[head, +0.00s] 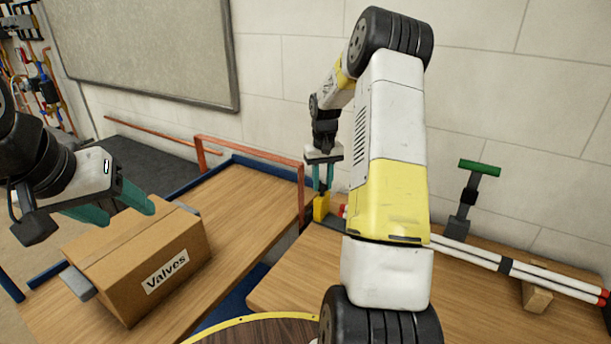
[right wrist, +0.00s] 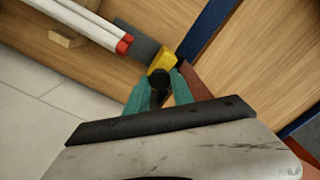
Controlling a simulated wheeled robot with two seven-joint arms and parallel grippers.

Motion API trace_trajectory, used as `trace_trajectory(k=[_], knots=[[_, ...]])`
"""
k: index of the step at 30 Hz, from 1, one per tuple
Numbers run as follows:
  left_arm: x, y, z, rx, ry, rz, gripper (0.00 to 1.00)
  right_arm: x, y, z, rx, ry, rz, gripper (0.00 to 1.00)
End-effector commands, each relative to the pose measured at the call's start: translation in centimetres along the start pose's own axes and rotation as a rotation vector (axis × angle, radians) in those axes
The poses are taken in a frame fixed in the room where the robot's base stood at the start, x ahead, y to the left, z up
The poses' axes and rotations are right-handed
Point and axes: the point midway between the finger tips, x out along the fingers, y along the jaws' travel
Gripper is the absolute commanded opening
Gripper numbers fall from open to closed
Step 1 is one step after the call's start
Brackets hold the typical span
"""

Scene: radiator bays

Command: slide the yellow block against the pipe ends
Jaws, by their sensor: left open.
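The yellow block (head: 321,208) stands at the left end of the right-hand bench, and shows in the right wrist view (right wrist: 161,58) with a black round knob. My right gripper (head: 322,184) reaches down to it; in the right wrist view its teal fingers (right wrist: 160,88) close in on both sides of the knob. The white pipes (head: 470,254) lie along the bench with red ends (right wrist: 124,44) facing the block. A small gap shows between block and red ends. My left gripper (head: 112,208) is open and empty near the cardboard box.
The cardboard box (head: 150,262) marked "Valves" sits on the left bench (head: 238,220).

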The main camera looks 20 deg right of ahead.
Motion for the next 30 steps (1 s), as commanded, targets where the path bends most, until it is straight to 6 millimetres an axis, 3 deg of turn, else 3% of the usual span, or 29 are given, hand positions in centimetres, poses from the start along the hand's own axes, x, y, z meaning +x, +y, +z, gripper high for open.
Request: trace_trajectory(k=[1,3,4,30], knots=[[0.0,0.0,0.0,0.0,0.0,0.0,0.58,-0.02,0.0,0.0,0.0,0.0,0.0,0.15],[0.0,0.0,0.0,0.0,0.0,0.0,0.58,-0.02,0.0,0.0,0.0,0.0,0.0,0.01],[0.0,0.0,0.0,0.0,0.0,0.0,0.58,-0.03,0.0,0.0,0.0,0.0,0.0,0.0],[0.0,0.0,0.0,0.0,0.0,0.0,0.58,-0.08,0.01,-0.02,0.0,0.001,0.0,0.0]])
